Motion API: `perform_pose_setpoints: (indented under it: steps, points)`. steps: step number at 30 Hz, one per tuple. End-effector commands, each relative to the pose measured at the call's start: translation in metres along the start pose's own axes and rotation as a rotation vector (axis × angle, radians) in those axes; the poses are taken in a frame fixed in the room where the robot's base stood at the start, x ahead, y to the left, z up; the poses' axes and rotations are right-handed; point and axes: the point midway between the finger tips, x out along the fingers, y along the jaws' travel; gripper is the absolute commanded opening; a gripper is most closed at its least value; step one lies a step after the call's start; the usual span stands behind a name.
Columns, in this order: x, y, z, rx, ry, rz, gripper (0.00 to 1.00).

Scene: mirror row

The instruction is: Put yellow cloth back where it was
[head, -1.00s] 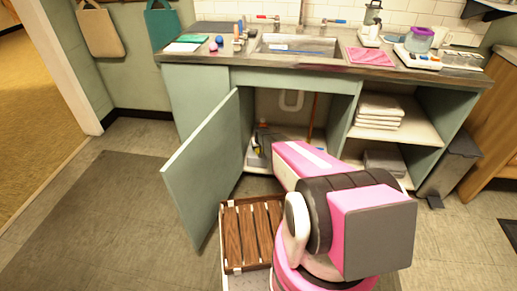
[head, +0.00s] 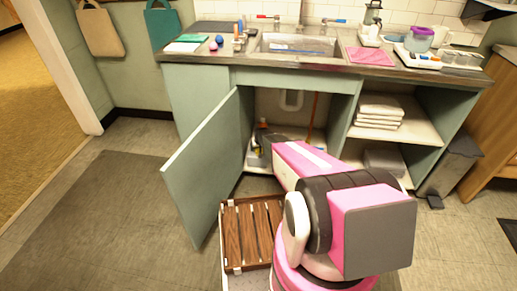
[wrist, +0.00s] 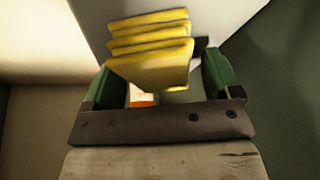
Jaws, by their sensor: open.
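The yellow cloth (wrist: 152,52) shows in the wrist view as a stack of thick folds. It lies between and just beyond the two green fingers of my gripper (wrist: 158,70). The fingers stand apart, with a gap visible on the right side of the cloth. Whether the left finger touches the cloth I cannot tell. In the head view my arm reaches into the open cabinet (head: 345,100) under the sink, and I cannot make out the cloth there.
The cabinet door (head: 205,165) stands open on the left. A wooden slatted crate (head: 232,235) is on the floor beside my arm. White folded towels (head: 380,108) lie on the right shelf. A pink cloth (head: 370,56) lies on the counter. An orange-and-white item (wrist: 142,97) shows below the yellow cloth.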

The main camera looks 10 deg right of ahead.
Motion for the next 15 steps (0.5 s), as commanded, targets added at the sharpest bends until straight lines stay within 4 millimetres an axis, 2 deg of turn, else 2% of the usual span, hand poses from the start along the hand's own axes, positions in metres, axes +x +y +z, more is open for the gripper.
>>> perform_pose_setpoints:
  steps: [5,15]
  points:
    - [-0.022,0.000,0.002,0.000,0.000,0.000,0.83]
    - [-0.089,0.000,0.002,0.000,0.001,0.000,0.83]
